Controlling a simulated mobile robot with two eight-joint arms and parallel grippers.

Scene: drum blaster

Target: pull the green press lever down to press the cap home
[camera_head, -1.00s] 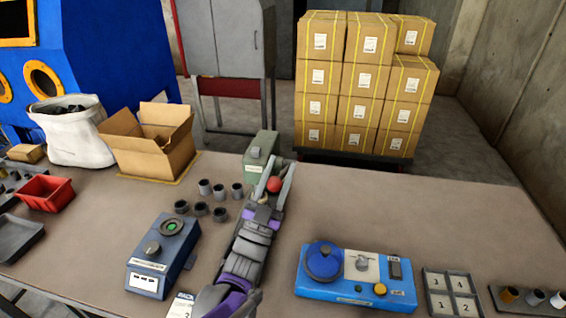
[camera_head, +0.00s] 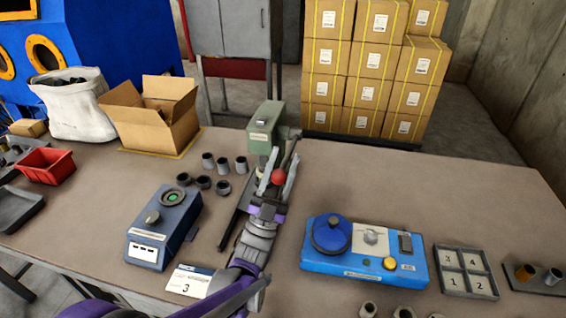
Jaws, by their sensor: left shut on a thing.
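The green press (camera_head: 264,128) stands upright at the back middle of the bench, with a dark base rail running toward me. Its lever ends in a red ball knob (camera_head: 278,177), in front of and below the press head. My left gripper (camera_head: 278,175) has its two grey fingers on either side of the knob and is shut on it. My arm reaches up from the bottom edge and covers much of the press base. The cap under the press is hidden, and the lever's shaft is mostly hidden. My right gripper is out of view.
Several small dark cups and rings (camera_head: 203,182) stand just left of the press. A blue-grey gauge box (camera_head: 163,228) sits at front left, and a blue station (camera_head: 362,258) at right.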

